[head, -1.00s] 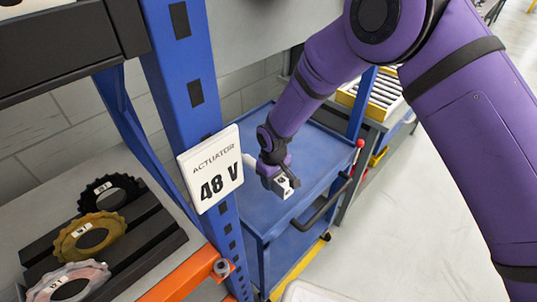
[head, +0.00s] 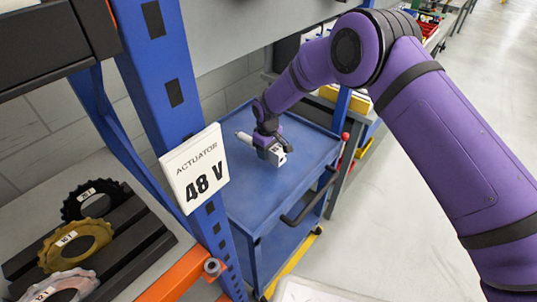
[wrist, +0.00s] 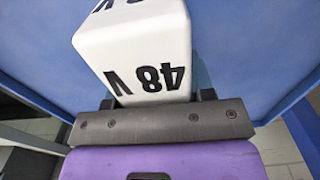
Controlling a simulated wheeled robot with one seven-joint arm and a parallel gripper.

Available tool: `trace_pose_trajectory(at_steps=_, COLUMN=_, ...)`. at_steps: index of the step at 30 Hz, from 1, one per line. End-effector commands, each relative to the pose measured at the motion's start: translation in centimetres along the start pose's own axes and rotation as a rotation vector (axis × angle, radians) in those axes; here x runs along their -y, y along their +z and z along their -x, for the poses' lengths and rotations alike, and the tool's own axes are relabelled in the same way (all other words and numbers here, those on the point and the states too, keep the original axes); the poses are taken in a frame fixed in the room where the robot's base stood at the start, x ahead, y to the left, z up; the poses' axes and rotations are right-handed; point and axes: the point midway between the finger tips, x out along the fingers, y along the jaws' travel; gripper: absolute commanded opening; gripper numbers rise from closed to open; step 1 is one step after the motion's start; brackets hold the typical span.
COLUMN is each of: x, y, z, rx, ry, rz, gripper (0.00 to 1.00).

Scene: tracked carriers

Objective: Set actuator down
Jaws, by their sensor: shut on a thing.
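My gripper (head: 266,144) is shut on the actuator (head: 278,156), a pale grey-white block with a thinner rod end sticking out to the left. In the wrist view the actuator (wrist: 140,50) fills the space between the fingers, and its white face reads "48 V". The actuator is over the blue top of the cart (head: 250,190). I cannot tell whether it touches the surface. The gripper hides its middle.
A blue rack post with a sign reading "ACTUATOR 48 V" (head: 195,168) stands close on the left. Toothed rings (head: 75,243) sit on a dark holder at lower left. The cart has a dark handle (head: 308,200) on its right. Its top around the gripper looks clear.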

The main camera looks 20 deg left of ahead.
Motion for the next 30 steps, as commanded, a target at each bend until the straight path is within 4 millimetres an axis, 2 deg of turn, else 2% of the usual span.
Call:
trace_pose_trajectory(at_steps=9, x=-1.6, y=-0.8, z=-0.1, rx=-0.003, ry=0.001, rz=0.000, gripper=0.00)
trace_pose_trajectory(at_steps=17, x=-1.5, y=-0.8, z=-3.3, rx=-0.002, ry=0.000, rz=0.001, gripper=0.00)
trace_pose_trajectory(at_steps=30, x=-1.5, y=-0.8, z=-3.8, rx=-0.002, ry=0.001, rz=0.001, gripper=0.00)
